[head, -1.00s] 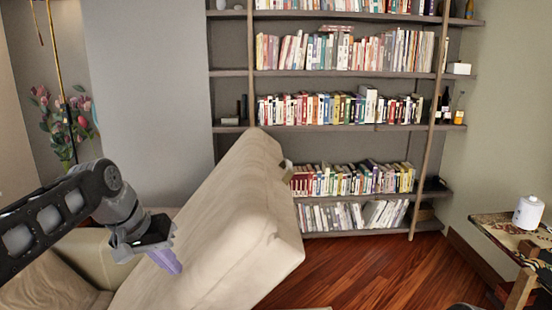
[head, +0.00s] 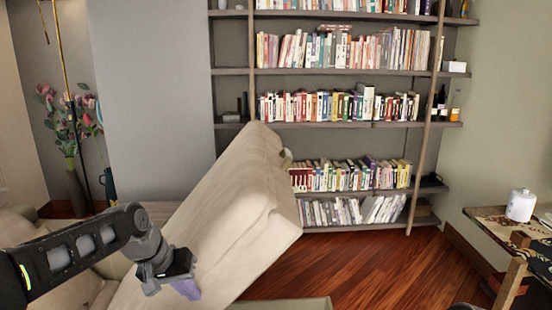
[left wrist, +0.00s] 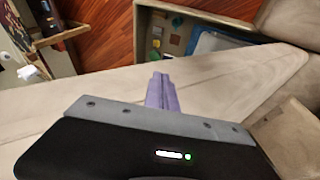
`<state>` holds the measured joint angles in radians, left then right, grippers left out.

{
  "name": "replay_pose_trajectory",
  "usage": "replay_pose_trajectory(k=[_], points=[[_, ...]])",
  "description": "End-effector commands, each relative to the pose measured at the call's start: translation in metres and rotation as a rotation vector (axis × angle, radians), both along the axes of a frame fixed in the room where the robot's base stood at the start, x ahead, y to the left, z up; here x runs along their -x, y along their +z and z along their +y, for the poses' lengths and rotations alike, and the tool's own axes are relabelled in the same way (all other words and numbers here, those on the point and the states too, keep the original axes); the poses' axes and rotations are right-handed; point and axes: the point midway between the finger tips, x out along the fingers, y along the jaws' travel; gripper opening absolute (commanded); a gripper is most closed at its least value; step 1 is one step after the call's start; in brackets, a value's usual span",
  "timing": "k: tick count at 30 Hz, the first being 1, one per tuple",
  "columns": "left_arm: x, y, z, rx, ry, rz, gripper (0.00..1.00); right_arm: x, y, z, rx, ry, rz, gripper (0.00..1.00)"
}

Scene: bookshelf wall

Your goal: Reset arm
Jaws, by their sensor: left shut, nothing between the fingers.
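My left gripper (head: 187,288) is at the lower left of the head view, with its arm coming in from the left edge. Its purple fingers point down in front of the beige sofa back (head: 225,215). In the left wrist view the purple fingers (left wrist: 160,92) are together with nothing between them. Behind them there is the beige sofa surface (left wrist: 250,85). I cannot tell whether the fingers touch the sofa. My right gripper does not show in either view.
A bookshelf (head: 340,137) full of books stands along the back wall. A side table (head: 490,222) with a white canister (head: 520,205) is at the right. A flower vase (head: 76,188) stands at the far left. The wooden floor (head: 360,262) is clear in the middle.

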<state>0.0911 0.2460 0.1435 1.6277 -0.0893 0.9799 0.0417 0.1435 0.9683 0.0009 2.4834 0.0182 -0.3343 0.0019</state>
Motion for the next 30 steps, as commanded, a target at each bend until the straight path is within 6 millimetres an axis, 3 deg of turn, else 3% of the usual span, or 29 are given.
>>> replay_pose_trajectory(k=[8,11,14,17,21,25,27,30], points=[[0.008,-0.127,-0.03,0.029,-0.002,0.059,0.0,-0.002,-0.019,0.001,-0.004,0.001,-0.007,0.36],[0.025,-0.197,-0.047,0.045,0.001,0.091,0.0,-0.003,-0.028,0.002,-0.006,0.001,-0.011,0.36],[0.054,-0.27,-0.066,0.06,0.01,0.128,0.0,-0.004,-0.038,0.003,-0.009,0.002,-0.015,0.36],[0.097,-0.341,-0.083,0.073,0.023,0.169,0.0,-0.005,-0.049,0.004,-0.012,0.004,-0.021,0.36],[0.172,-0.422,-0.102,0.083,0.047,0.223,0.0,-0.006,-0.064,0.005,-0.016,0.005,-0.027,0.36],[0.238,-0.467,-0.112,0.081,0.067,0.262,0.0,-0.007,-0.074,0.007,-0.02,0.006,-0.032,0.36],[0.264,-0.479,-0.114,0.078,0.076,0.276,0.0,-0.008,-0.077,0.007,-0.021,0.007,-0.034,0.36],[0.286,-0.487,-0.116,0.075,0.082,0.285,0.0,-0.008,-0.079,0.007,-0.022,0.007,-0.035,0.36]])
